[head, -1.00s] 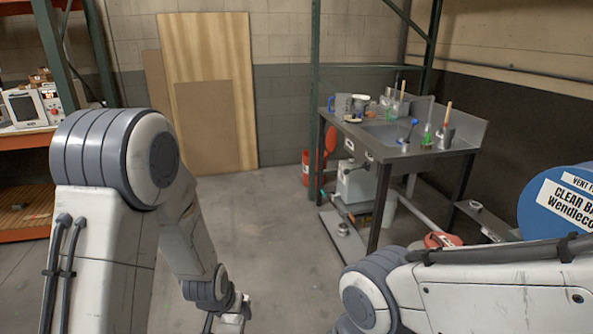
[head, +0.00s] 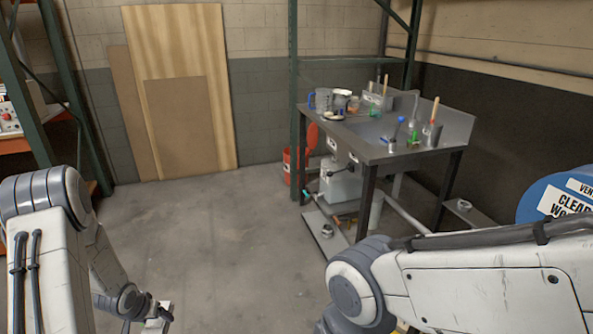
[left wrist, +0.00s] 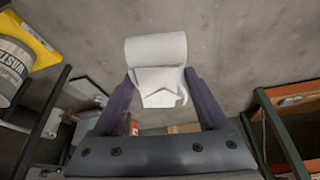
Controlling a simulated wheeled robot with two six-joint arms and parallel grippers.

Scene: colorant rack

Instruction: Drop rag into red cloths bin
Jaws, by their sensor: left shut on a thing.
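The rag is a white folded cloth (left wrist: 156,50) seen in the left wrist view, pinched between the two dark fingers of my left gripper (left wrist: 159,78). In the head view my left gripper (head: 158,318) is at the bottom edge, left of centre, partly cut off and above the floor. The red cloths bin (head: 291,167) stands on the floor beside the left end of the workbench, behind a green post, with a red round lid (head: 309,136) raised. The gripper is well apart from the bin, nearer to me. My right gripper is out of view.
A dark workbench (head: 392,153) with cups and brushes stands right of the bin. A green rack post (head: 293,90) rises in front of the bin. Plywood panels (head: 172,90) lean on the back wall. A blue drum (head: 550,195) is at right. The middle floor is clear.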

